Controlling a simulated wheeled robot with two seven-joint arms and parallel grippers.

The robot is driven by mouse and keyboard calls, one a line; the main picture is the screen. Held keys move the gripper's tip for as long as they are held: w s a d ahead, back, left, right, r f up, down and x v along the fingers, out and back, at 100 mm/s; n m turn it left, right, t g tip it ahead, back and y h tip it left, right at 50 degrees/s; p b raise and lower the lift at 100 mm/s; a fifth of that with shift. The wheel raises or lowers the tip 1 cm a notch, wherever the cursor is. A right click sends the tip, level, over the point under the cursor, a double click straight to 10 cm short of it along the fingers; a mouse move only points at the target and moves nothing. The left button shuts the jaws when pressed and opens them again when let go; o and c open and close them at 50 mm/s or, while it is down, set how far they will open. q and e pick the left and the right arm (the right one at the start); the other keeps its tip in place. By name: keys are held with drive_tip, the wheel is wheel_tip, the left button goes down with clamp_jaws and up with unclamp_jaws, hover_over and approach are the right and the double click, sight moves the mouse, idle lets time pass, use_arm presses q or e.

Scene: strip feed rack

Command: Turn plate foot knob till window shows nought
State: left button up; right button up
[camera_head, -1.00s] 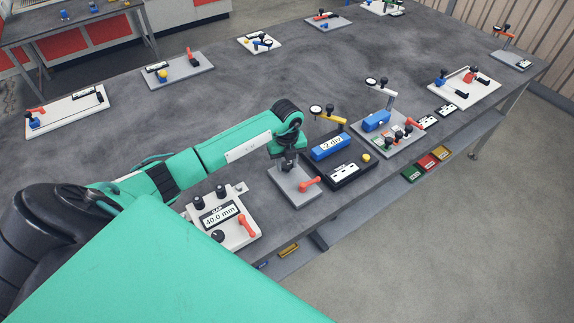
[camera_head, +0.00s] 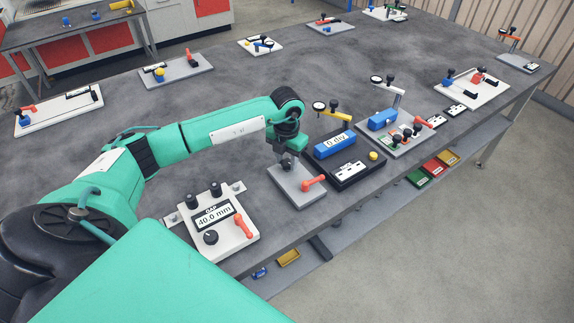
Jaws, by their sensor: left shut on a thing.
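The grey plate (camera_head: 297,190) lies near the table's front edge with an orange lever (camera_head: 313,182) on its right part. My left gripper (camera_head: 287,163) points down over the back of this plate. It is shut on a dark knob there, which the fingers mostly hide. Right of it, a blue block with a window (camera_head: 338,142) stands on a black tray (camera_head: 345,178). The window appears to read 0 div, in small print. My right gripper is not in view.
A white gap panel (camera_head: 215,228) reading 40.0 mm stands left of the grey plate. The table's middle behind the arm is clear.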

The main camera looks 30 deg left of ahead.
use_arm(q)
drive_tip(key=shift+a+m+b, duration=0.1)
drive_tip(key=shift+m+b, duration=0.65)
drive_tip(key=shift+m, duration=0.25)
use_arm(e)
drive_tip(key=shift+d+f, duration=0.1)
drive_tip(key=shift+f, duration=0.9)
use_arm(q)
drive_tip(key=shift+r, duration=0.1)
drive_tip(key=shift+w, duration=0.1)
drive_tip(key=o, duration=1)
wheel_tip(320, 180, up, 8)
drive_tip(key=shift+r+b, duration=0.1)
drive_tip(key=shift+b, duration=0.9)
wheel_tip(320, 180, up, 4)
hover_over(286, 162)
drive_tip(key=shift+r+b, duration=0.35)
drive_tip(key=shift+r, duration=0.4)
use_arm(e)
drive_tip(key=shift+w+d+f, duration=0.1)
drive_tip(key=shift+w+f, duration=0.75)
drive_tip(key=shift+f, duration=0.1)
